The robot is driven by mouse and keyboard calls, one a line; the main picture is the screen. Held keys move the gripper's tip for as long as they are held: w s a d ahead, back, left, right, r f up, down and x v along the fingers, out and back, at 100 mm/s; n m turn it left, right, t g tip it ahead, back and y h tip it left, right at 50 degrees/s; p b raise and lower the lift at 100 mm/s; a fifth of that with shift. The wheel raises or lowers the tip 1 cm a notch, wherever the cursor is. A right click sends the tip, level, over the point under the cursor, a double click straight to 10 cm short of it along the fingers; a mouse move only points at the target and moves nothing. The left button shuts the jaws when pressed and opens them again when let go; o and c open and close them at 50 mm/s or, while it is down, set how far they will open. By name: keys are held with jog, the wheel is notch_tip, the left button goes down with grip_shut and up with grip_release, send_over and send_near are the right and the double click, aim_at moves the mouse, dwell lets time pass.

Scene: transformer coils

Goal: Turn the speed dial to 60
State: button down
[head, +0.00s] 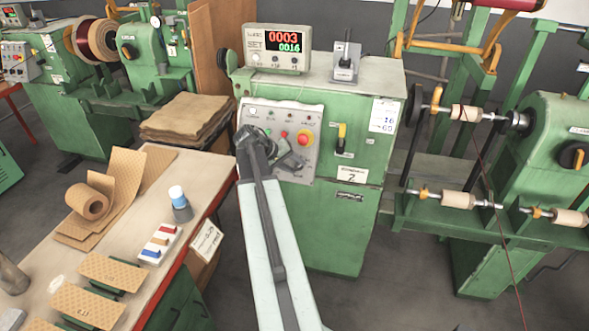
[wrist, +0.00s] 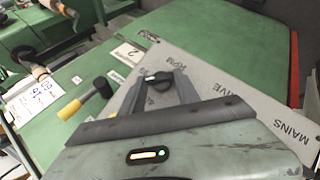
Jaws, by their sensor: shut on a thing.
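The speed dial (wrist: 159,80) is a small dark knob on the grey control panel (wrist: 225,88), near a label reading RPM. My gripper (wrist: 160,85) has one finger on each side of the knob and is shut on it. In the head view my gripper (head: 293,161) is at the lower part of the sloped control panel (head: 256,110) on the green machine (head: 345,211).
A red stop button on yellow (head: 305,137) sits just above my gripper. A yellow-handled lever (head: 341,138) sticks out to the right. A display box (head: 277,47) with red and green digits stands on top. A workbench (head: 190,160) is close on the left.

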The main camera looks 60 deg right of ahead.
jog(key=c, duration=0.9)
grip_release()
jog(key=p+v, duration=0.5)
jog(key=v, duration=0.2)
jog(key=shift+w+a+r+p, duration=0.1)
jog(key=shift+a+r+p, duration=0.15)
jog(key=shift+r+p, duration=0.1)
jog(key=shift+w, duration=0.1)
